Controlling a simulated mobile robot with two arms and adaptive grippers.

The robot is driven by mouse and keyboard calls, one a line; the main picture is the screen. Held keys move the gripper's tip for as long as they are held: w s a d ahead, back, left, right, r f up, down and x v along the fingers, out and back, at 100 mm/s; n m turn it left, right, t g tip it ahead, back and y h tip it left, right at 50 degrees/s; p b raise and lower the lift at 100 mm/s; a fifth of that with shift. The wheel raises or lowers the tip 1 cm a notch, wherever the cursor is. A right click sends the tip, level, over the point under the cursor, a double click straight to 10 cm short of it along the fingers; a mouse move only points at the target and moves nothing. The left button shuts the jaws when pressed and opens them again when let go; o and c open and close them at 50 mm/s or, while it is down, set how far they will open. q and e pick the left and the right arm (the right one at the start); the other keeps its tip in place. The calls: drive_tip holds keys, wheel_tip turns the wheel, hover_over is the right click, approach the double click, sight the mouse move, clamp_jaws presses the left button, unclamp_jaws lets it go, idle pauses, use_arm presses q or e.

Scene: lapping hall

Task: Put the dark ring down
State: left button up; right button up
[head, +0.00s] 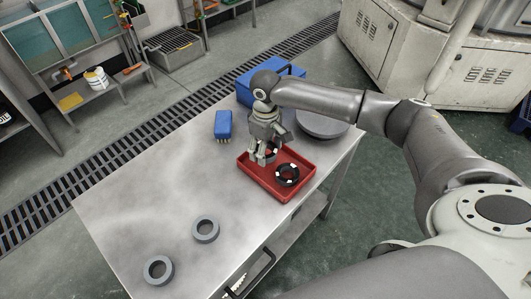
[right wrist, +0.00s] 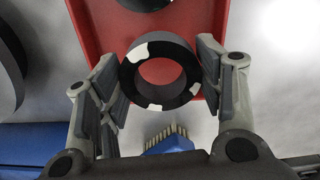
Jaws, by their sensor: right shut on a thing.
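My right gripper (head: 265,156) is shut on a dark ring (right wrist: 179,51) with white patches, over the far left part of the red tray (head: 252,175). In the right wrist view the gripper (right wrist: 163,78) has a finger on each side of this ring. I cannot tell whether the ring touches the tray floor. A second dark ring (head: 287,184) with white patches lies in the tray, nearer the front; its edge shows at the top of the right wrist view (right wrist: 145,4). My left gripper is not in view.
Two grey rings (head: 196,236) (head: 149,277) lie on the metal table (head: 135,205), front left. A blue brush (head: 223,124) lies behind the tray. A blue box (head: 245,92) and a round grey plate (head: 325,128) are at the back.

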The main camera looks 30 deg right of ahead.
drive_tip(key=shift+w+d+f, duration=0.15)
drive_tip(key=shift+w+f, duration=0.35)
drive_tip(key=shift+f, duration=0.05)
drive_tip(key=shift+w+f, duration=0.1)
drive_tip(key=shift+f, duration=1.6)
drive_tip(key=o, duration=1.1)
drive_tip(key=shift+f, duration=0.15)
wheel_tip(320, 180, up, 12)
drive_tip(key=shift+r+b, duration=0.2)
drive_tip(key=shift+b, duration=0.15)
